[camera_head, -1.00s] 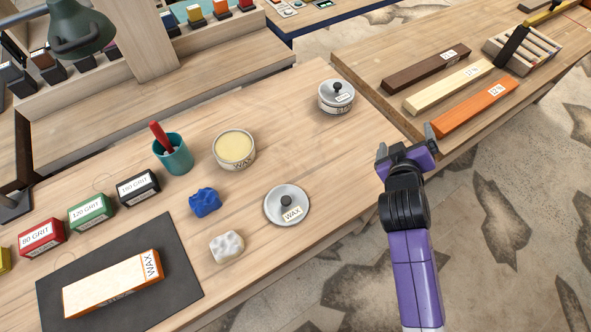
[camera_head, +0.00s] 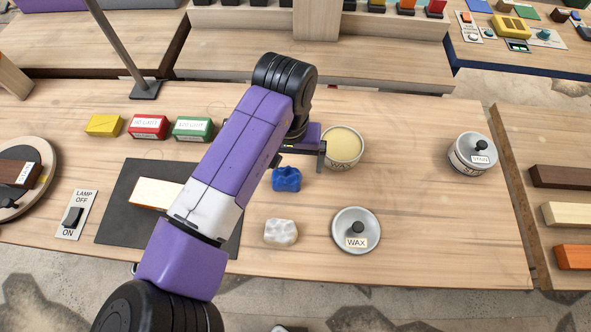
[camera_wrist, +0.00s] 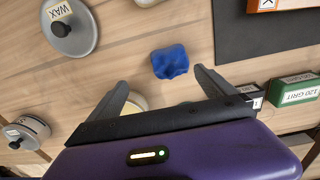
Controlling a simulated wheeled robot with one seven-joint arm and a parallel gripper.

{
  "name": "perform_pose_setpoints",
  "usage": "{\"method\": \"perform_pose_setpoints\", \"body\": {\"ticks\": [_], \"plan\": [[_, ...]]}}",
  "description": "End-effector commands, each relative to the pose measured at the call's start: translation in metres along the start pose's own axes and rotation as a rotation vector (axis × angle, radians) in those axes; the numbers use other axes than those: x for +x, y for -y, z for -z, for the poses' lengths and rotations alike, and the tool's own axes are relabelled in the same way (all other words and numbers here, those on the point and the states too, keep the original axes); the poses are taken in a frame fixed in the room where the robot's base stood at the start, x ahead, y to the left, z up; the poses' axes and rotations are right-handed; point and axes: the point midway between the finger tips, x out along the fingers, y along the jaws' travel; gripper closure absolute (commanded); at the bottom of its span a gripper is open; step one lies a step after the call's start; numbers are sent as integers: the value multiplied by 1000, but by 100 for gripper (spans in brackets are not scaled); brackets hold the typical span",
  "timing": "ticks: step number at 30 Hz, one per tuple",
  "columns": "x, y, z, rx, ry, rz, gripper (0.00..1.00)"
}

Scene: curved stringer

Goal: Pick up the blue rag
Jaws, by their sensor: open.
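The blue rag (camera_head: 286,179) lies crumpled on the wooden workbench, between the wax tin and the white rag. My gripper (camera_head: 322,160) is above the bench, just behind and right of the blue rag in the head view, partly in front of the wax tin. In the wrist view the blue rag (camera_wrist: 170,62) lies beyond the fingertips, roughly in line with the gap between them. My gripper (camera_wrist: 160,85) is open and empty, its two fingers apart. It does not touch the rag.
The open wax tin (camera_head: 344,147), white rag (camera_head: 281,232), wax lid (camera_head: 356,231) and lidded stain tin (camera_head: 473,153) stand around. A dark mat (camera_head: 118,215) with a block (camera_head: 155,193) and several grit blocks (camera_head: 148,127) lie left.

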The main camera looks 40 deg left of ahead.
Motion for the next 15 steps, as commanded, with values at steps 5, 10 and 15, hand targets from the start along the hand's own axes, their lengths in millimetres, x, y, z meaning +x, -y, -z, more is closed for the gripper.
{"method": "perform_pose_setpoints", "body": {"ticks": [5,10,15], "plan": [[-1,26,-8,-28,33,36,5],[16,26,-8,-28,34,36,5],[33,23,-6,-27,33,36,5]]}}
